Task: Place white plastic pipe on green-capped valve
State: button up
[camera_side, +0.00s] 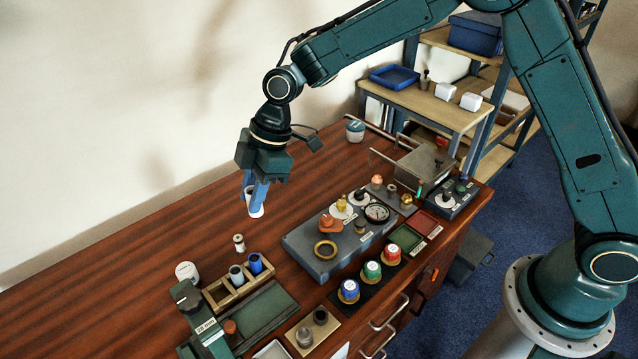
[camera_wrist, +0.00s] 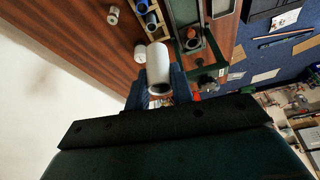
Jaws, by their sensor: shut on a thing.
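My gripper (camera_side: 256,190) is shut on the white plastic pipe (camera_side: 256,211), held above the left part of the wooden bench. Only the pipe's lower end shows below the blue fingers in the side view. In the wrist view the white pipe (camera_wrist: 157,62) sticks out between the fingers (camera_wrist: 158,88). The green-capped valve (camera_side: 373,270) stands on a dark strip near the bench's front edge, between a blue-capped valve (camera_side: 349,290) and a red-capped valve (camera_side: 391,255). The pipe is well apart from it, to its upper left. I cannot make out the green cap in the wrist view.
A grey manifold block (camera_side: 320,262) with fittings and a gauge lies between my gripper and the valves. A wooden rack (camera_side: 226,300) with a blue pipe stands at lower left, beside a green vise (camera_side: 207,328). A small white spool (camera_side: 239,243) stands alone. The bench's left back is clear.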

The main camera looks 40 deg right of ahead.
jog(key=s+d+r+n+g, duration=0.1)
jog(key=s+d+r+n, duration=0.15)
jog(key=s+d, duration=0.7)
jog(key=r+n+g, duration=0.1)
jog(key=n+g, duration=0.1)
jog(key=n, duration=0.2)
send_over(373, 266)
notch_tip(373, 266, down, 16)
jog(key=shift+f, duration=0.1)
jog(key=shift+f, duration=0.1)
jog(key=shift+f+t+h, duration=0.3)
jog(key=shift+f, duration=1.5)
jog(key=shift+f, duration=0.1)
jog(key=o, duration=1)
jog(key=shift+c, duration=0.2)
